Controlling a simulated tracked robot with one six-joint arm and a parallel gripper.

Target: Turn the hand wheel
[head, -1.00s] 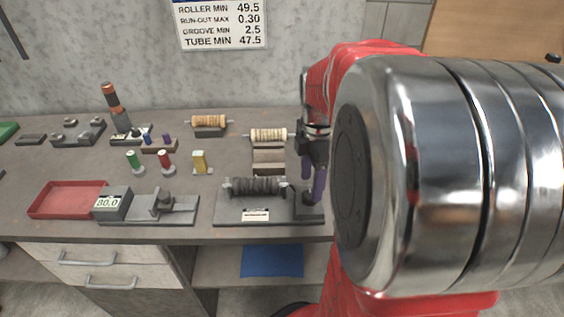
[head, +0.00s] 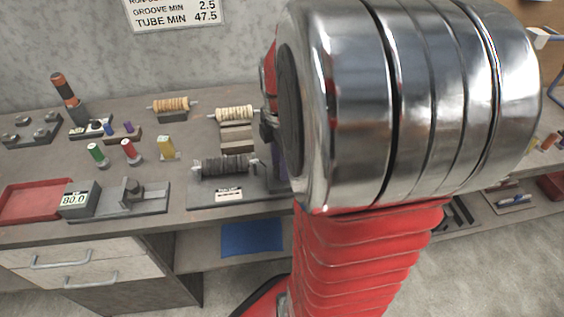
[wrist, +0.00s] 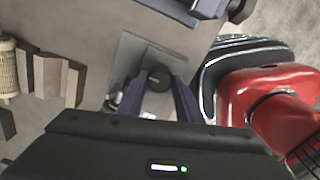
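The hand wheel (wrist: 158,76) shows in the wrist view as a small dark round knob above a grey base plate (wrist: 136,52). My gripper (wrist: 156,86) has its two purple fingers apart, one on each side of the wheel. I cannot tell whether either finger touches it. In the head view the wheel is hidden behind my arm, and only a bit of my gripper (head: 279,172) shows at the right end of the roller fixture. That fixture (head: 206,199) carries a dark ribbed roller (head: 228,167) and a white label.
Left of the fixture stand a gauge block reading 80.0 (head: 80,199) and a red tray (head: 30,203). Wound rollers (head: 234,114) and coloured pieces (head: 167,148) stand behind. A blue sheet (head: 251,237) lies on the lower shelf. My arm covers much of the right side.

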